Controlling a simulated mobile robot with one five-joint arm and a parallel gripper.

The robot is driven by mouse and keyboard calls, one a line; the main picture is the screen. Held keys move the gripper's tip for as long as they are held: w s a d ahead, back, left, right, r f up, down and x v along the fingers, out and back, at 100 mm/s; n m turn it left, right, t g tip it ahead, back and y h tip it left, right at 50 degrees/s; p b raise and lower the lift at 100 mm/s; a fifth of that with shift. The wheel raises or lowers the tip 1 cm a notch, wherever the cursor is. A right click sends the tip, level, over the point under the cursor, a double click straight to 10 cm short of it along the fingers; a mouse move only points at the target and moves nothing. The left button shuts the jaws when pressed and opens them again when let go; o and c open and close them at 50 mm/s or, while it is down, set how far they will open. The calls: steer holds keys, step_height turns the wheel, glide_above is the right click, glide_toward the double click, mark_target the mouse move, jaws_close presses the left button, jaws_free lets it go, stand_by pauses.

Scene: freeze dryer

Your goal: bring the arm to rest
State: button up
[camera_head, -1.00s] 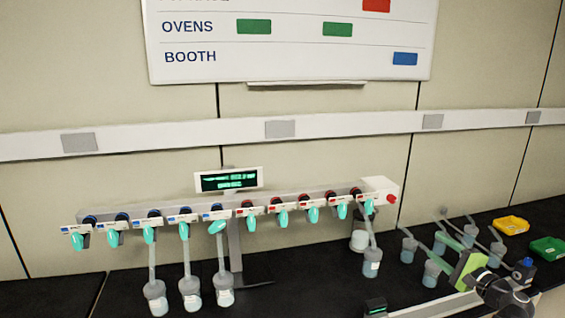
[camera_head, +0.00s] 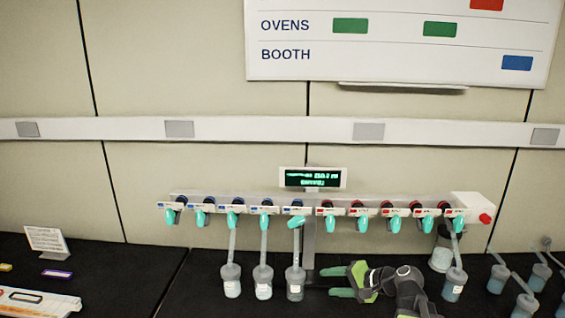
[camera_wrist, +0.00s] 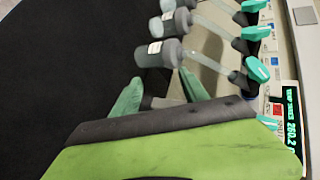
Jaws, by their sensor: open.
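My gripper (camera_head: 338,282) is open in the head view, its two teal fingers pointing left over the black bench, below the manifold (camera_head: 380,204). Its tips are to the right of three hanging flasks, the nearest being a grey-capped flask (camera_head: 295,283). The flask at the manifold's right end (camera_head: 454,284) is to the right of my gripper. In the wrist view the teal fingers are apart (camera_wrist: 160,84), with a grey-capped flask (camera_wrist: 162,53) just beyond them. I cannot tell whether the fingers touch it. The green gripper body hides the lower part of that view.
Several loose flasks (camera_head: 498,279) stand on the bench at the right. A display (camera_head: 312,178) stands above the manifold. A small sign (camera_head: 47,241) and a white tray (camera_head: 38,303) are at the left. The black bench (camera_head: 130,275) between them and the flasks is clear.

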steer(key=s+a+f+n+g+h, duration=0.2)
steer(key=s+a+f+n+g, duration=0.3)
steer(key=a, duration=0.5)
steer(key=s+d+f+n+g+h, duration=0.2)
steer(key=s+d+f+h, duration=0.5)
steer(key=d, duration=0.3)
steer(key=shift+n+g, duration=0.3)
